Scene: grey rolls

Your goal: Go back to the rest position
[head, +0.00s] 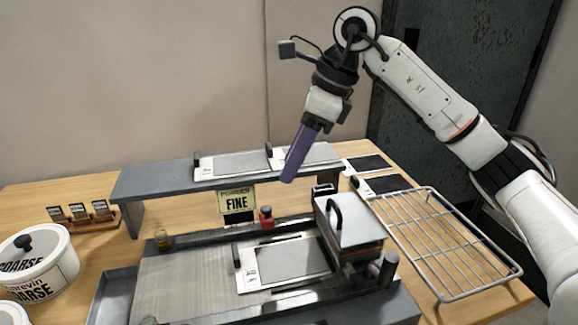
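My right arm comes in from the right edge and bends down over the bench. My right gripper (299,152) hangs above the grey shelf, pointing down and slightly left. A long purple piece forms its lower end. It is seen edge-on, so I cannot tell whether it is shut fingers or something held, or how far the fingers are apart. Its tip shows in front of the shelf, with no clear contact. My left gripper is not in view.
The air left of the gripper is clear.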

